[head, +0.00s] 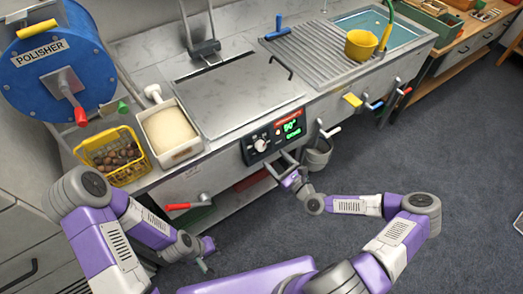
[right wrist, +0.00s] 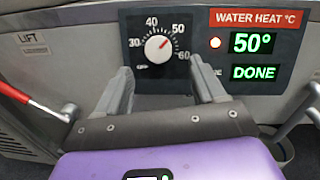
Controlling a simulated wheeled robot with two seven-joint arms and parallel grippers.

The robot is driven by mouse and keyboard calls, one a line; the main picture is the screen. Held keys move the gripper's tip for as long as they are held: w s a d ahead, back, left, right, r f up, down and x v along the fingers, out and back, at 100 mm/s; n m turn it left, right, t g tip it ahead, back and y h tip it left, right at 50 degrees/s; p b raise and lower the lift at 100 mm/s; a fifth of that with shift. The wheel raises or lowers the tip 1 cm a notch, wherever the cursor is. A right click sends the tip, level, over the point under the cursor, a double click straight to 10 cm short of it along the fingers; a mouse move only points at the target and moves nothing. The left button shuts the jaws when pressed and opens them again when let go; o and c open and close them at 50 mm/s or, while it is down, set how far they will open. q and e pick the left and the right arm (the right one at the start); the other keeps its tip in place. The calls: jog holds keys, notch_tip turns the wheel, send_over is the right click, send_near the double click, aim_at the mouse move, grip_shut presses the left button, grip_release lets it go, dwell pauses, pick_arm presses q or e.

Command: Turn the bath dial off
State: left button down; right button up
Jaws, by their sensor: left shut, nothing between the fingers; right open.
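The bath dial (head: 261,144) is a white round knob on a black panel on the bench front. In the right wrist view the dial (right wrist: 158,49) has its red mark pointing up and right, towards 50 on a 30 to 60 scale. The display (right wrist: 253,43) reads 50°, with DONE in green below and a red light beside it. My right gripper (head: 280,159) is open and empty in front of the panel; in the wrist view its fingers are apart below and either side of the dial. My left gripper (head: 207,260) is shut and empty, low in front of the bench.
A closed metal lid (head: 238,93) covers the bath above the panel. A yellow basket of chestnuts (head: 141,168) and a white tub (head: 189,148) stand left. A red-handled LIFT lever (right wrist: 26,92) is left of the dial. A grey bucket (head: 317,157) hangs right of the panel.

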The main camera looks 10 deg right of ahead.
aim_at(262, 148)
jog(key=x, duration=0.6)
jog(key=shift+w+a, duration=0.2)
jog(key=shift+w, duration=0.05)
